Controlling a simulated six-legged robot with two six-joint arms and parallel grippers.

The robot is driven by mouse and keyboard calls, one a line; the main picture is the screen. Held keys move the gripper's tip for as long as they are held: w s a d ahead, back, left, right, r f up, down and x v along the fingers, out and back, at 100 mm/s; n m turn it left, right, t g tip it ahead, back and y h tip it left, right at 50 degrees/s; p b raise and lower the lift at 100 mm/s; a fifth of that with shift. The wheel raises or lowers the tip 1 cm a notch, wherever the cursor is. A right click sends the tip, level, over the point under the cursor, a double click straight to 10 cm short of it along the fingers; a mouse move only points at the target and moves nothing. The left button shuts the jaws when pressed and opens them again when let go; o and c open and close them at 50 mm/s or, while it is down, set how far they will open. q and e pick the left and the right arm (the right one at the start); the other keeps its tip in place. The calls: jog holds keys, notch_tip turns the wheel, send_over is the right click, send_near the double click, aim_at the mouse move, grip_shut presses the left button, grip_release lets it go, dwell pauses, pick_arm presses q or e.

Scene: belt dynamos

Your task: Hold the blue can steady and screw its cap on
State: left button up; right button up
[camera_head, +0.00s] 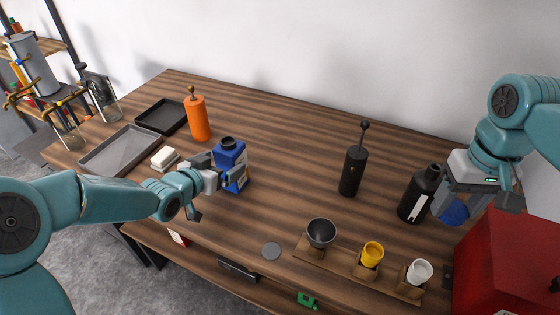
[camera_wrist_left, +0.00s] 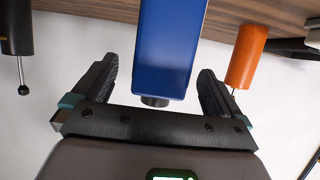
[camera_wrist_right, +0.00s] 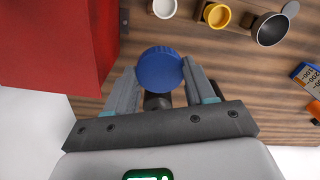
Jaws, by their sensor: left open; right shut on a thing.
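The blue can (camera_head: 238,172) stands upright on the table, left of centre, its dark neck (camera_head: 228,142) uncapped on top. In the left wrist view the can (camera_wrist_left: 170,45) lies between the fingers of my left gripper (camera_wrist_left: 160,75), with gaps on both sides. In the head view my left gripper (camera_head: 218,187) is open at the can's near left side. My right gripper (camera_wrist_right: 160,85) is shut on a round blue cap (camera_wrist_right: 159,68). In the head view this cap (camera_head: 455,213) hangs below my right gripper (camera_head: 474,205), far to the can's right.
A black bottle (camera_head: 416,197) stands just left of my right gripper, and a red box (camera_head: 505,265) is at the right. An orange mill (camera_head: 198,118) stands behind the can, a black mill (camera_head: 352,172) between the arms. Cups (camera_head: 372,254) sit along the front edge.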

pick_arm(q)
jog(key=p+x, duration=0.1)
jog(key=x, duration=0.3)
jog(key=shift+w+a+f+p, duration=0.1)
jog(key=shift+w+f+p, duration=0.1)
jog(key=shift+f+p, duration=0.15)
pick_arm(e)
jog(key=shift+w+r, duration=0.2)
jog(key=shift+r, duration=0.55)
pick_arm(q)
jog(key=shift+w+f, duration=0.15)
jog(key=shift+w, duration=0.15)
jog(key=shift+w+d+f, duration=0.15)
jog(key=shift+d, duration=0.05)
pick_arm(e)
jog(key=shift+d, duration=0.2)
jog(key=shift+a, duration=0.1)
